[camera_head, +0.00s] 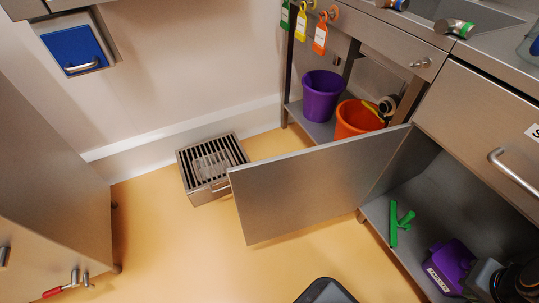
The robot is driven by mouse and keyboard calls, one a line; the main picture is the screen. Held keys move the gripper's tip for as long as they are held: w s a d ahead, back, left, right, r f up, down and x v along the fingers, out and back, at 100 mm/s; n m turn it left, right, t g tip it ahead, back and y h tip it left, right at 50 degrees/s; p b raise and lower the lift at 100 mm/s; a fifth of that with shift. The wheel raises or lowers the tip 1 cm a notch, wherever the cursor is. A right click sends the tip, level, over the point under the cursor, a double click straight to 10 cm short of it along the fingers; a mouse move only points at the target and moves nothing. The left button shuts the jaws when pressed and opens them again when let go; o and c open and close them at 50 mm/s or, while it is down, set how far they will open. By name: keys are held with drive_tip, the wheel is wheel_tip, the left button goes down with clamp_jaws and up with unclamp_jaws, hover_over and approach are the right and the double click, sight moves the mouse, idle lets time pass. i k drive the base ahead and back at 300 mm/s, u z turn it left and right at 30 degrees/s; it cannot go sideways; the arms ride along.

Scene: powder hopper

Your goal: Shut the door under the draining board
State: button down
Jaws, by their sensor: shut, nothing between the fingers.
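The grey steel door (315,187) stands wide open, swung out from the low cupboard at the right. Its hinged side is near the cupboard's left post and its free edge reaches over the floor to the left. A small bar handle (218,186) shows at that free edge; I cannot tell whether it belongs to the door or to the grated box behind. The cupboard (385,212) is open, with a green tool (401,222) and a purple item (449,265) inside. The steel worktop with sink (450,12) is above.
A grated steel floor box (210,160) sits just beyond the door's free edge. A purple bucket (321,95) and an orange bucket (356,119) stand on a low shelf behind the door. A steel cabinet (50,180) stands at left. Yellow floor in front is mostly clear.

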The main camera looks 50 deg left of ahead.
sight(275, 197)
drive_tip(key=u, duration=0.55)
drive_tip(key=k, duration=1.25)
drive_tip(key=u, duration=1.25)
drive_tip(key=i, duration=0.55)
drive_tip(key=u, duration=0.9)
drive_tip(key=i, duration=1.05)
drive_tip(key=z, duration=0.2)
